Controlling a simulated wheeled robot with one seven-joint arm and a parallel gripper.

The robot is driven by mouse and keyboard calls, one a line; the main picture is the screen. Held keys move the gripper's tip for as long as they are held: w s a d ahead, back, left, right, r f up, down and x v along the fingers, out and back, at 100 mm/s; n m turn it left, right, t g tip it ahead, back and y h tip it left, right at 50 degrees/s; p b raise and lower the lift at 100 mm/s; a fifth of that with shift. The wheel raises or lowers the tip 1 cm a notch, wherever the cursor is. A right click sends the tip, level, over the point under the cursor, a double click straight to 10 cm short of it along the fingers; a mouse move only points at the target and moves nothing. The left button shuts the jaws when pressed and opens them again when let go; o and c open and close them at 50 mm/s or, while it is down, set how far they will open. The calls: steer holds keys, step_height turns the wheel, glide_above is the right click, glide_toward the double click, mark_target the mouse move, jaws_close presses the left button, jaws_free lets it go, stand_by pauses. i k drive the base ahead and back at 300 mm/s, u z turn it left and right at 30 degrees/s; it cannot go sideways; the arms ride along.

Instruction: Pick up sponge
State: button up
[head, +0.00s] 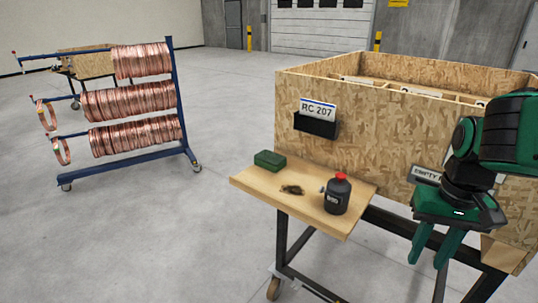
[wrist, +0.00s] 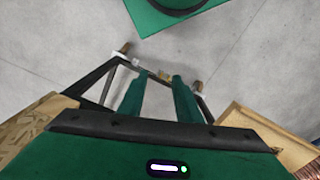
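A dark green block (head: 270,160), which looks like the sponge, lies on the back left part of the small wooden shelf (head: 255,187). My gripper (head: 427,264) hangs on the right in the head view, to the right of the shelf and well apart from the block. Its two green fingers point down with a gap between them and hold nothing. The fingers (wrist: 160,76) also show in the wrist view, apart and empty. I cannot make out the block in the wrist view.
A black bottle with a red cap (head: 336,195) and a small brown scrap (head: 292,190) stand on the shelf near the block. A large chipboard crate (head: 375,127) rises behind the shelf. A blue rack (head: 180,110) with copper coils stands left; open floor lies between.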

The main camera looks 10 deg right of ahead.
mark_target(274, 163)
steer(key=z, duration=0.75)
steer(key=k, duration=1.3)
steer(key=u, duration=0.3)
steer(key=i, duration=1)
